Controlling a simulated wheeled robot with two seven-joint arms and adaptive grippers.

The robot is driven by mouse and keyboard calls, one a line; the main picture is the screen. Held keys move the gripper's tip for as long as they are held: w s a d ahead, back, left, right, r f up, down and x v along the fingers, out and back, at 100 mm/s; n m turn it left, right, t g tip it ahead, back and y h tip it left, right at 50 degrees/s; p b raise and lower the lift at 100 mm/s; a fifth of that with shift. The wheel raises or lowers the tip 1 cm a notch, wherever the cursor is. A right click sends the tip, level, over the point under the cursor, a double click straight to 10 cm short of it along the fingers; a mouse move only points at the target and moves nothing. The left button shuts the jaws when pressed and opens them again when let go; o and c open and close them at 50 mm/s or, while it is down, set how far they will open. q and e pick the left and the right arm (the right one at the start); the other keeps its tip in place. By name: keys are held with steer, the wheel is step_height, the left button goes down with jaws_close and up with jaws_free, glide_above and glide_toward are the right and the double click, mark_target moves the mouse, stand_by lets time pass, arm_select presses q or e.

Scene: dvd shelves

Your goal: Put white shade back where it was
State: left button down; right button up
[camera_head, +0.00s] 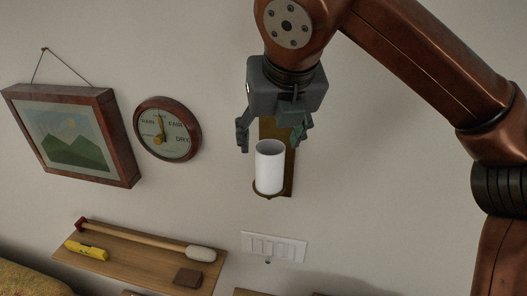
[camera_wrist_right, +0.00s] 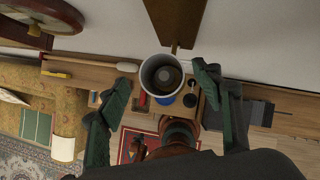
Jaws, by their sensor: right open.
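The white shade (camera_head: 269,167) is a plain white cylinder standing upright on the ring of a brass wall sconce (camera_head: 289,172). My right gripper (camera_head: 275,140) is just above the shade, pointing down, with its fingers spread wide. In the right wrist view the open rim of the shade (camera_wrist_right: 162,75) shows between the two green fingertips of my gripper (camera_wrist_right: 165,84), with gaps on both sides. The sconce's back plate (camera_wrist_right: 176,20) is at the top of that view. My left gripper is not in view.
A framed mountain picture (camera_head: 72,133) and a round dial (camera_head: 167,130) hang on the wall to the left. A wooden shelf (camera_head: 140,262) below holds a mallet (camera_head: 200,253), a yellow tool (camera_head: 87,250) and a brown block (camera_head: 188,278). A switch plate (camera_head: 273,247) is below the sconce.

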steer(key=b+v, duration=0.1)
steer(key=v, duration=0.7)
steer(key=shift+s+a, duration=0.15)
steer(key=shift+s, duration=0.05)
steer(key=shift+w+d+f, duration=0.15)
steer(key=shift+w+d, duration=0.2)
steer(key=shift+d, duration=0.1)
